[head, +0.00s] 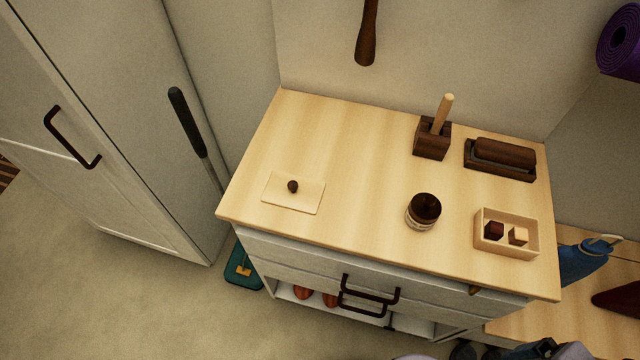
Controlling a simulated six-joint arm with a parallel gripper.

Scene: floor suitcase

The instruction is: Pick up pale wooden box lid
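The pale wooden box lid (310,199) is a thin flat square with a small dark round knob (293,186) on top. It lies flat on the left part of the wooden cabinet top, near the front left corner. A small open pale wooden box (507,249) stands at the front right of the same top, with a dark cube (494,230) and a pale cube (518,236) inside. I do not see my gripper's fingers in the head view. Dark and grey shapes are cut off at the bottom edge, and I cannot tell what they are.
A round jar with a dark lid (425,207), a dark block holding a pale stick (432,142) and a dark wooden holder (501,158) stand on the right half of the cabinet top (340,140). The surface around the lid is clear. A wall rises behind.

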